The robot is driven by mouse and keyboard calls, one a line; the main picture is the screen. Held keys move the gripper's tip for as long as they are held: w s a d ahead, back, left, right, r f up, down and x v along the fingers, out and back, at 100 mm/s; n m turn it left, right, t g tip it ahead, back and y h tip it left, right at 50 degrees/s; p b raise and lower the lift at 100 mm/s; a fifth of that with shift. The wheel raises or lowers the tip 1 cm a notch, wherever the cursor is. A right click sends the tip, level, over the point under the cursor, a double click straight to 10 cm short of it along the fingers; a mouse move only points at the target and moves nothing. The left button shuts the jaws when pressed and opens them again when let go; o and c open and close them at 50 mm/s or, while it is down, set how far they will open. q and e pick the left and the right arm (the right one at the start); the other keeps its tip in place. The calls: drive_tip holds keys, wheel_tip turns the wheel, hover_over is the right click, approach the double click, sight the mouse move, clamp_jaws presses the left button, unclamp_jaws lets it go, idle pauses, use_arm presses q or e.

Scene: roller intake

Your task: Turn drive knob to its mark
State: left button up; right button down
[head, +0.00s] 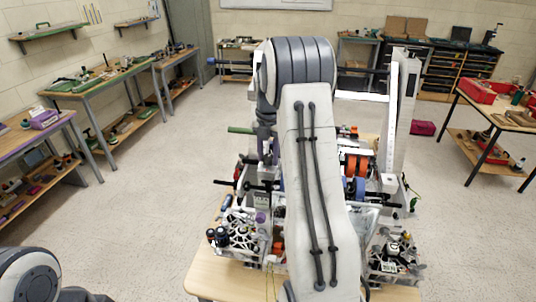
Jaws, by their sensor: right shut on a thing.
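The roller machine (357,162) stands on a light wooden table (208,277) in the middle of the head view. It has a white frame, orange and blue rollers and dark bars. My right arm reaches up across it and covers much of its middle. My right gripper (266,147) points down at the machine's left side, mostly hidden by my own wrist. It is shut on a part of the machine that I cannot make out. I cannot pick out the drive knob or its mark. My left arm shows only at the bottom left corner, and its gripper is out of view.
A white post (400,110) rises at the machine's right. White lattice assemblies (238,238) stand at the table's front left and front right. Workbenches (92,83) line the left wall, and a bench with red boxes (478,90) is at the right.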

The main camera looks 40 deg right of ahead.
drive_tip(key=shift+m, duration=0.9)
drive_tip(key=shift+r+m+p, duration=0.1)
drive_tip(key=shift+m+p, duration=0.3)
drive_tip(key=shift+m, duration=1.6)
drive_tip(key=shift+m+p, duration=0.55)
drive_tip(key=shift+m, duration=1.45)
